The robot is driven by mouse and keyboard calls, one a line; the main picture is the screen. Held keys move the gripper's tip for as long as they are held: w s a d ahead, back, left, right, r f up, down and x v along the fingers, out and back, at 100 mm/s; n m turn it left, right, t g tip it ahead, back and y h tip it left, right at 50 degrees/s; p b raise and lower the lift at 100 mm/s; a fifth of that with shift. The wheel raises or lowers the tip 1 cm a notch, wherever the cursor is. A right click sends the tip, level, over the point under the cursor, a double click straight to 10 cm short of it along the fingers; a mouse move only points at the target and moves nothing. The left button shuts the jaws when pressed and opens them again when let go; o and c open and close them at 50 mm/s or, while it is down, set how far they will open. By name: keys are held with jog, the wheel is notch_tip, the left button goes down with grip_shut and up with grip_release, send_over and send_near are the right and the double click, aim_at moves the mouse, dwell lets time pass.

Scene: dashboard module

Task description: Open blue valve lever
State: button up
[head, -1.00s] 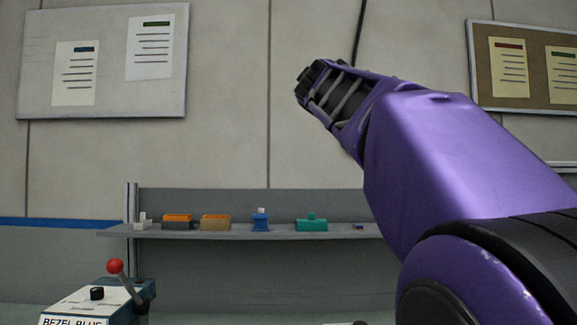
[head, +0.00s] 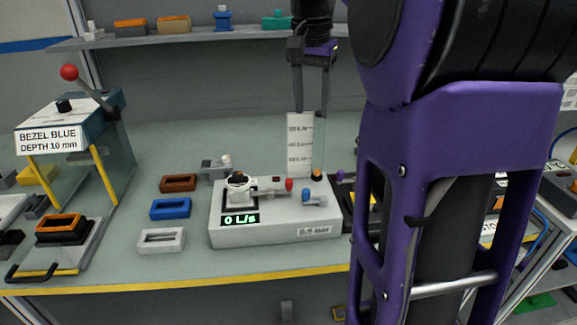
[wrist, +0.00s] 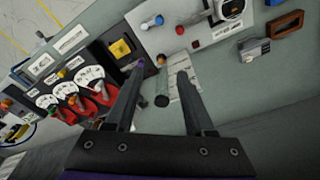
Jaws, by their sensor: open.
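The blue valve lever (head: 315,197) is a small blue-ended handle on the front right of a white box (head: 270,232) reading "0 L/s" and "0.5 bar". A red-ended lever (head: 289,185) sits just left of it. In the wrist view, the blue lever (wrist: 159,20) lies beyond the fingertips, near the top edge, with the red one (wrist: 180,30) to its right. My gripper (head: 311,102) is open and empty, pointing down above and behind the box, apart from the lever. Its two fingers (wrist: 160,72) also show in the wrist view. My arm hides the area right of the box.
A clear tube with a labelled white card (head: 300,145) stands upright behind the box, below my gripper. A bezel fixture (head: 65,135) with a red-ball lever stands left. Brown, blue (head: 171,208) and white frames lie between. A shelf (head: 180,38) runs along the back.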

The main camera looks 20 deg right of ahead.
aim_at(306, 190)
jog(key=shift+m+g+y, duration=0.3)
jog(key=shift+g+y, duration=0.3)
jog(key=f+b, duration=0.1)
jog(key=f, duration=0.5)
jog(key=s+a+f+b, duration=0.1)
jog(key=f, duration=0.5)
jog(key=s+f+b, duration=0.1)
jog(key=f+b, duration=0.1)
jog(key=f, duration=0.4)
jog(key=shift+a+f, duration=0.3)
grip_shut()
